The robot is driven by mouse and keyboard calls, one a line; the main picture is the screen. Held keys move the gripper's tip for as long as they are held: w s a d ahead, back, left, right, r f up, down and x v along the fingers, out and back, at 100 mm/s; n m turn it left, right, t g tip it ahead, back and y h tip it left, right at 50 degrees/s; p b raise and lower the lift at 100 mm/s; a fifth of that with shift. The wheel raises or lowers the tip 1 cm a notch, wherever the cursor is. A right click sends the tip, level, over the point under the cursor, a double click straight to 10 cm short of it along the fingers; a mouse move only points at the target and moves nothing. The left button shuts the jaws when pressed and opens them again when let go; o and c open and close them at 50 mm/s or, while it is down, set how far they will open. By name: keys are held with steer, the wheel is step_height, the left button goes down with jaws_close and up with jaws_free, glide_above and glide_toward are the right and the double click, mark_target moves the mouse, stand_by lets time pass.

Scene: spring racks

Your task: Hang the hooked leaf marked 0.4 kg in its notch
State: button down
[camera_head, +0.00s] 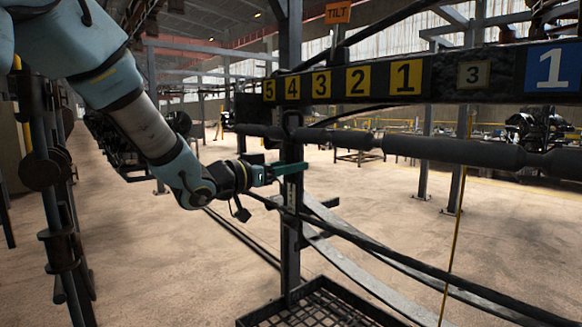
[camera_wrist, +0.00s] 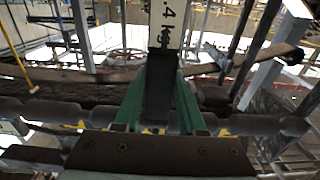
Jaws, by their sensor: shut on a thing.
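My gripper (camera_head: 290,170) has green fingers and is at the upright post, below the round bar with thick dark sleeves (camera_head: 450,152). In the wrist view my gripper (camera_wrist: 160,78) is shut on a dark upright strip, the hooked leaf (camera_wrist: 159,85). In the head view a pale label shows just below the fingers. A dark loop shows above the bar there; I cannot tell whether it is the leaf's hook or whether it rests in a notch.
Long curved leaves (camera_head: 350,265) sweep low to the right. A mesh tray (camera_head: 318,307) is below. Racks with discs (camera_head: 58,170) stand left.

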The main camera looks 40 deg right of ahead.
steer(key=shift+f+b, duration=0.95)
steer(key=shift+f, duration=0.2)
steer(key=shift+c, duration=2)
jaws_free()
steer(key=shift+f, duration=0.1)
steer(key=w+a+b, duration=0.1)
steer(key=a, duration=1.9)
steer(key=shift+a, duration=0.35)
steer(key=shift+w, duration=0.15)
